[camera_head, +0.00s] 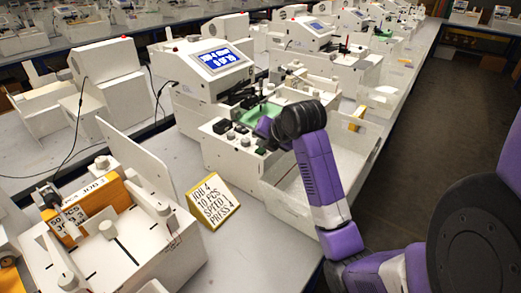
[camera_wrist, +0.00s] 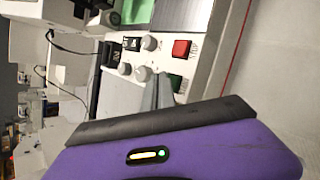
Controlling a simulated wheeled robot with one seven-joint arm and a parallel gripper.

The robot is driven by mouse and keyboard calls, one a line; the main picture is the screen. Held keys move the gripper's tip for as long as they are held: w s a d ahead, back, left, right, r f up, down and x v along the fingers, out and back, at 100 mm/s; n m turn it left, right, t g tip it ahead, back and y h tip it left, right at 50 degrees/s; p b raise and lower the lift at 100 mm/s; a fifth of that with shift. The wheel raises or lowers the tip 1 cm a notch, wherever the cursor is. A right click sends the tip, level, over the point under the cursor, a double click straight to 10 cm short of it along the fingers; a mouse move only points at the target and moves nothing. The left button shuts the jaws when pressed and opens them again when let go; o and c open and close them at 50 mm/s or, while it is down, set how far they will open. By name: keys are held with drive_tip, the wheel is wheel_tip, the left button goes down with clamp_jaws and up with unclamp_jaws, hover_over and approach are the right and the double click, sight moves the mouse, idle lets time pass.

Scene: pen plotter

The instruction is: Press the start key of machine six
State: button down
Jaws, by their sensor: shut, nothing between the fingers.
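A white pen plotter (camera_head: 205,75) with a lit blue screen (camera_head: 217,59) stands in front of my arm. I cannot read a machine number six on it. In the wrist view its control panel shows a green key (camera_wrist: 174,82), a red key (camera_wrist: 181,48), pale round knobs (camera_wrist: 150,43) and black switches (camera_wrist: 132,44). My gripper (camera_wrist: 162,78) is shut and empty, its grey fingertips over the panel beside the green key. I cannot tell whether they touch it. The arm hides the fingertips in the head view.
A yellow-edged card (camera_head: 215,202) with black writing stands on the grey bench (camera_head: 245,235). A white machine with an orange block (camera_head: 95,208) is at front left. An open white tray (camera_head: 290,190) lies beside my arm. More plotters line the bench behind. The floor at right is clear.

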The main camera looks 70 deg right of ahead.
sight(262, 151)
drive_tip(key=shift+f+b, duration=0.35)
drive_tip(key=shift+f, duration=0.15)
idle(0.3)
drive_tip(key=shift+r, duration=0.1)
drive_tip(key=shift+r+p, duration=0.7)
drive_tip(key=shift+r, duration=0.1)
drive_tip(key=shift+r, duration=0.1)
drive_tip(key=shift+r+p, duration=2)
drive_tip(key=shift+r, duration=0.45)
